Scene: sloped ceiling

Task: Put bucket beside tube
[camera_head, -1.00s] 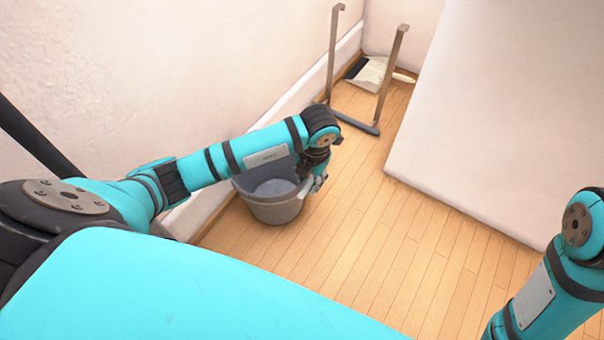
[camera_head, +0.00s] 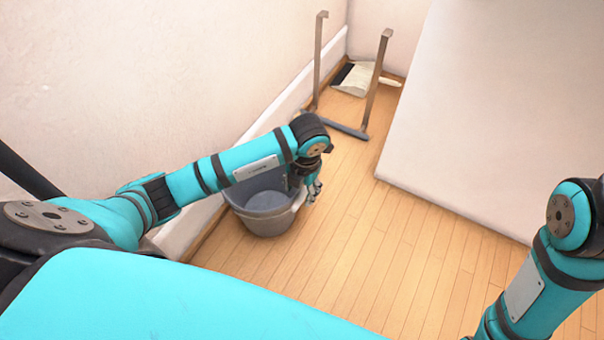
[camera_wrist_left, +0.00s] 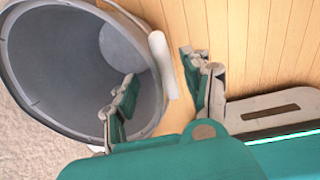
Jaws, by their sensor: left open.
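The grey bucket (camera_head: 262,224) stands upright on the wooden floor close to the left wall, partly hidden behind my left arm. My left gripper (camera_head: 314,190) is open at the bucket's right rim. In the left wrist view, the bucket (camera_wrist_left: 30,60) opens toward the camera and a pale handle grip (camera_wrist_left: 162,64) lies at its rim. The left gripper (camera_wrist_left: 160,72) has one finger over the bucket's opening and the other outside, with the rim and grip between them. I cannot make out a tube in either view. My right gripper is out of view.
A metal frame (camera_head: 373,85) with two uprights stands on the floor beyond the bucket. A pale dustpan (camera_head: 354,79) lies behind it in the corner. A large white slanted surface (camera_head: 480,110) bounds the right side. The floor between is clear.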

